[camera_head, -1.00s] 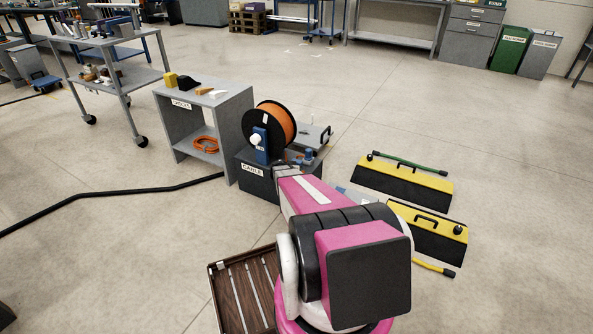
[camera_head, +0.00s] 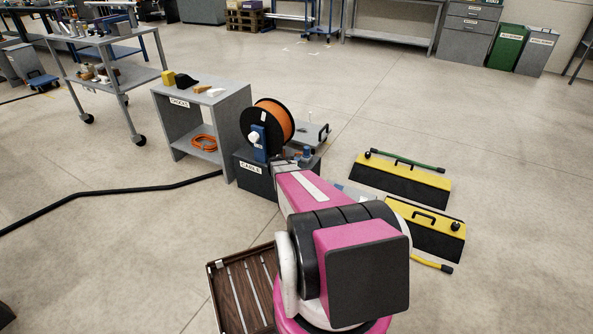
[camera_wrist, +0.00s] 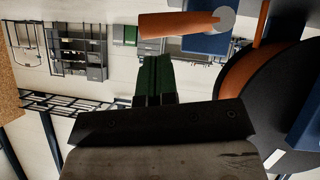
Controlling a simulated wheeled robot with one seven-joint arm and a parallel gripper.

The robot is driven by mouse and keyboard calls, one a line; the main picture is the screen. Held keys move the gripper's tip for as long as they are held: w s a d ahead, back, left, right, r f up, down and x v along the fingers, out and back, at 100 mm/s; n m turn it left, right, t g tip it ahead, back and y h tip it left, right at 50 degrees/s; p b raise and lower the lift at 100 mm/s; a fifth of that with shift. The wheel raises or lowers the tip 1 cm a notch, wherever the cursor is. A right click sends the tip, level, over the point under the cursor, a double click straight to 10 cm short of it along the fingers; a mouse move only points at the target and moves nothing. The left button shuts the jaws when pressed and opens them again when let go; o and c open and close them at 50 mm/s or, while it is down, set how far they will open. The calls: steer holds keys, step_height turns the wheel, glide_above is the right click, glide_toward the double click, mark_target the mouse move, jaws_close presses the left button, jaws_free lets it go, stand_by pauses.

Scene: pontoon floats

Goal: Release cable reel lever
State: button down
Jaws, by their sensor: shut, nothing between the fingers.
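The cable reel (camera_head: 274,122), a black-flanged drum wound with orange cable, stands upright on a dark box (camera_head: 255,178) labelled CABLE. A blue bracket (camera_head: 260,146) with a white hub is on its front. In the wrist view the reel (camera_wrist: 262,95) fills the right side. An orange handle-like bar (camera_wrist: 170,24), apparently the lever, shows at the top beside a grey round end and a blue block. My gripper (camera_wrist: 155,75) is shut and empty, its fingers just below the orange bar in that picture, seemingly apart from it. In the head view my arm hides the fingertips.
A grey shelf unit (camera_head: 230,112) with an orange cable coil stands left of the reel. Yellow-black ramps (camera_head: 400,180) lie to the right. A brown slatted tray (camera_head: 215,290) is at the lower left of my arm. A black cable (camera_head: 110,192) crosses the floor.

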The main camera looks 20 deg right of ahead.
steer(key=r+v, duration=0.1)
steer(key=v, duration=1)
steer(key=shift+d+r, duration=0.2)
